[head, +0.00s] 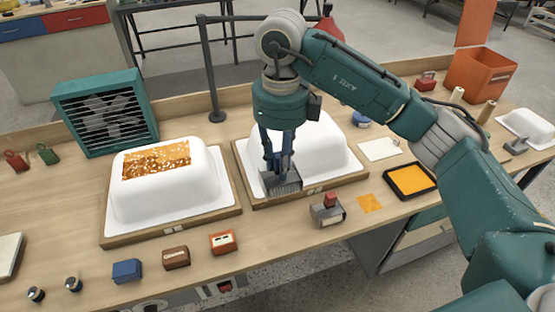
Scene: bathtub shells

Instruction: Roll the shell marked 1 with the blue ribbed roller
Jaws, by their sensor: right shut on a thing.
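A white shell (320,150) lies on a wooden board in the middle of the bench, partly hidden by my right arm. Another white shell (165,195) with an orange speckled patch (157,160) lies on a board to its left. A third white shell (528,126) shows at the far right. The board labels are too small to read. My right gripper (281,160) points down, shut on a tool with a grey-blue ribbed head (281,183), likely the roller. The head is at the front left of the middle shell; I cannot tell whether they touch. My left gripper is out of view.
A grey tool with a red knob (328,210) stands before the middle board. A teal fan box (107,112), a dark post (212,80) and an orange bin (480,74) stand behind.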

